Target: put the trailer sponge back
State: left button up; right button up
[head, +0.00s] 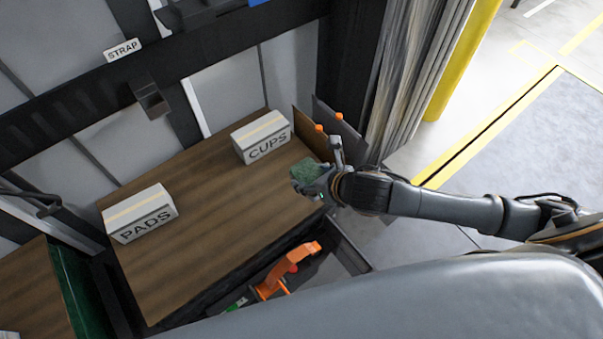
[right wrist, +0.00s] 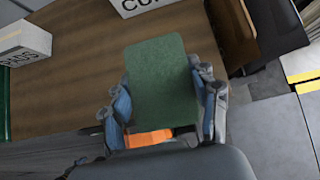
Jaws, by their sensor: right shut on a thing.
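The sponge is a green block (head: 304,172), held over the right edge of the wooden surface (head: 205,215), near the CUPS box. My right gripper (head: 318,182) is shut on it. In the right wrist view the sponge (right wrist: 164,75) stands out between the two fingers of my right gripper (right wrist: 163,98), with wood behind it. Whether it touches the wood is hard to tell. My left gripper is not in view.
The CUPS box (head: 262,137) stands at the back right and the PADS box (head: 140,213) at the left, with bare wood between. An orange tool (head: 287,271) lies in a dark bin at the front. Upright dark panels (head: 338,131) stand beside the gripper.

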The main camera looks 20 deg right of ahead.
jog(key=x, duration=0.3)
jog(key=d+x, duration=0.1)
jog(key=x, duration=0.2)
jog(key=d+x, duration=0.1)
jog(key=x, duration=0.2)
jog(key=shift+w+a, duration=0.1)
jog(key=shift+w, duration=0.3)
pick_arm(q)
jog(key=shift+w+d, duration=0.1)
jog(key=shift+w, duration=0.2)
pick_arm(e)
jog(key=shift+w+f, duration=0.2)
jog(key=shift+f, duration=1.6)
jog(key=shift+f, duration=0.15)
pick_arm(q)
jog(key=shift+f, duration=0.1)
pick_arm(e)
jog(key=o, duration=0.9)
jog(key=shift+f, duration=0.1)
jog(key=shift+r, duration=0.3)
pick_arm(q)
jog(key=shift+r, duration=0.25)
pick_arm(e)
jog(key=v, duration=1.2)
jog(key=shift+f, duration=0.1)
